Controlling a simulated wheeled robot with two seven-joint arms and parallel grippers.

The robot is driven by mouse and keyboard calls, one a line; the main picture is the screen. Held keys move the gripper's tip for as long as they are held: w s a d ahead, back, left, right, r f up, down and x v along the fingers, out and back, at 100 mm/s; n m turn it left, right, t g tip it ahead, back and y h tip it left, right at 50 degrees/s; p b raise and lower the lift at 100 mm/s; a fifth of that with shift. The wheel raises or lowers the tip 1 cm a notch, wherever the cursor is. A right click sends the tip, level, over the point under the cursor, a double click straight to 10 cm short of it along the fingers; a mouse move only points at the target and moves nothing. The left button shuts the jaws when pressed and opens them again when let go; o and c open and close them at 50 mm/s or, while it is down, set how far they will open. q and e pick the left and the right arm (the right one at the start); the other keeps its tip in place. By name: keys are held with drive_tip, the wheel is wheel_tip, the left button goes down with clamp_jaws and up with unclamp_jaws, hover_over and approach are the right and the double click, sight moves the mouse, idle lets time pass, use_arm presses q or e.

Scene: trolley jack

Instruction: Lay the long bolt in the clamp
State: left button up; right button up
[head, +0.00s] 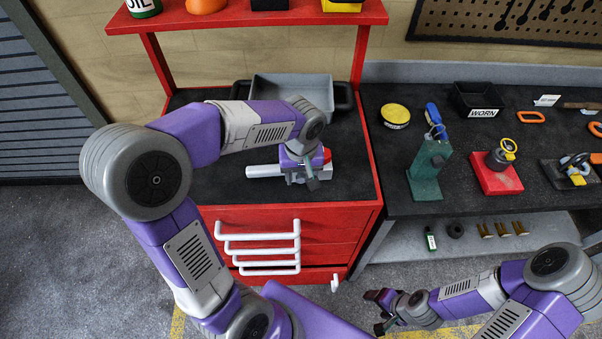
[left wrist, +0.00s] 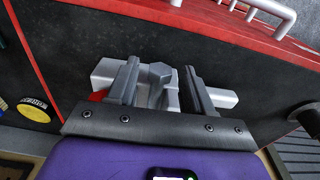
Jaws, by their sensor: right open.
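A pale silver-grey metal piece (head: 264,171) lies on the black top of the red tool cart, with a long bar to the left and a red part (head: 327,155) at its right end. I cannot tell from its shape whether it is the clamp, the long bolt or both together. My left gripper (head: 312,182) is right over it. In the left wrist view its two dark fingers (left wrist: 161,88) stand apart on either side of an angular grey part (left wrist: 160,73); contact is unclear. My right gripper (head: 379,312) is open and empty, low in front of the bench.
A grey tray (head: 292,88) stands at the cart's back, under a red shelf (head: 250,19). The bench to the right holds a green stand (head: 426,170), a red-based fixture (head: 496,178), a black bin (head: 476,98) and a yellow tin (head: 395,115).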

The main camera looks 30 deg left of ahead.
use_arm(q)
drive_tip(key=shift+o, duration=0.2)
wheel_tip(320, 180, up, 8)
drive_tip(key=p, duration=0.1)
drive_tip(key=shift+s+d+f+p, duration=0.15)
drive_tip(key=shift+s+f+p, duration=0.05)
drive_tip(key=shift+p, duration=0.15)
